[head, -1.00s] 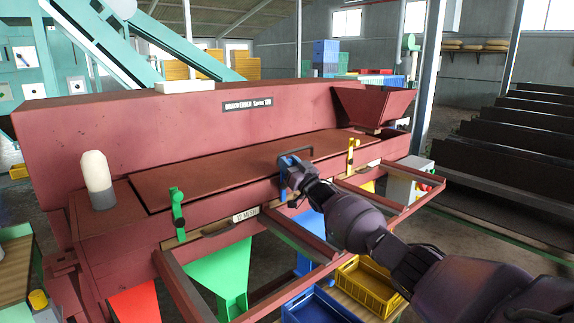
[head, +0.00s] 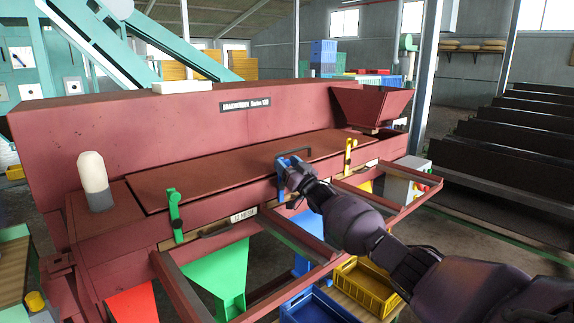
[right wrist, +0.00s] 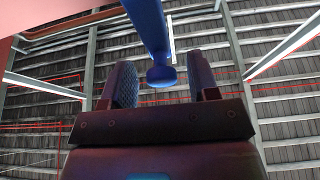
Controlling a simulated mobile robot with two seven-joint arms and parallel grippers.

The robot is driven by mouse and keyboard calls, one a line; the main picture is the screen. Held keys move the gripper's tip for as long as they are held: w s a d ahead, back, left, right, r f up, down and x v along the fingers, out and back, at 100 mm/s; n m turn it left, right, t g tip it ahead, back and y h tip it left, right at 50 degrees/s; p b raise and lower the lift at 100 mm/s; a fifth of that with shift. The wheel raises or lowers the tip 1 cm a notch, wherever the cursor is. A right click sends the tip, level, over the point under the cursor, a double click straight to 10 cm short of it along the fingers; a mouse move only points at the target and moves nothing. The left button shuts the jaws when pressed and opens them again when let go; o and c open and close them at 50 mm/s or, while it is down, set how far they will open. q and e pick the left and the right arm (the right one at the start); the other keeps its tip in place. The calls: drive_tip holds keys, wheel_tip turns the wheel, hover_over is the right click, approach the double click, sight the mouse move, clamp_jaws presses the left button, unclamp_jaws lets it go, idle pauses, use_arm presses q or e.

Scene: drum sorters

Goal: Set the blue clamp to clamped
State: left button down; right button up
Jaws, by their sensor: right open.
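The blue clamp (head: 280,184) is on the front edge of the red machine's flat lid (head: 215,175), mostly hidden behind my right gripper. In the right wrist view its blue lever (right wrist: 148,28) comes in from the top and ends in a rounded knob. My right gripper (head: 288,167) is at the clamp, pointing at the machine. In the right wrist view the gripper (right wrist: 164,86) is open, its two fingers on either side of the knob with gaps showing. Whether the clamp is clamped cannot be told. My left gripper is out of view.
A green clamp (head: 175,212) and a yellow clamp (head: 348,155) stand on the same edge, to either side. Red frame bars (head: 395,208) jut out below. Yellow (head: 368,284) and blue (head: 318,306) crates sit underneath. A white bottle-like object (head: 95,180) stands on the left.

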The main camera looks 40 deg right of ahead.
drive_tip(key=v, duration=0.7)
drive_tip(key=shift+s, duration=0.1)
idle(0.6)
